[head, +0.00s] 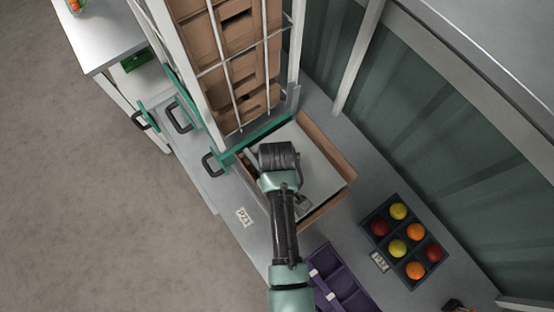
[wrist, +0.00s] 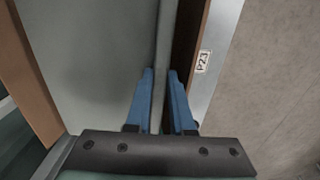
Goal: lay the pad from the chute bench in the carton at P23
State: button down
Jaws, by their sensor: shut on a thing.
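The pad (head: 316,162) is a pale grey-green sheet inside the brown carton (head: 331,150) on the bench. In the wrist view the pad (wrist: 90,60) lies between the carton's brown walls. Its near strip runs up between the blue fingertips of my gripper (wrist: 164,100), which is shut on it. A P23 label (wrist: 203,62) is on the bench beside the carton; the label also shows in the head view (head: 244,217). In the head view my arm covers part of the pad and the fingertips. I cannot tell whether the pad touches the carton's floor.
A white-framed rack (head: 222,95) of flat brown cartons stands just behind the open carton. A dark tray (head: 406,240) of red, orange and yellow tomatoes and a purple crate (head: 345,282) are to the right and front. Grey floor (head: 120,220) is clear at left.

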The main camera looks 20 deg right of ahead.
jog(key=shift+w+d, duration=0.1)
dwell(0.5)
dwell(0.3)
jog(key=c, duration=0.7)
grip_release()
jog(key=shift+p, duration=0.3)
notch_tip(320, 180, up, 5)
jog(key=p, duration=0.5)
jog(key=shift+f, duration=0.15)
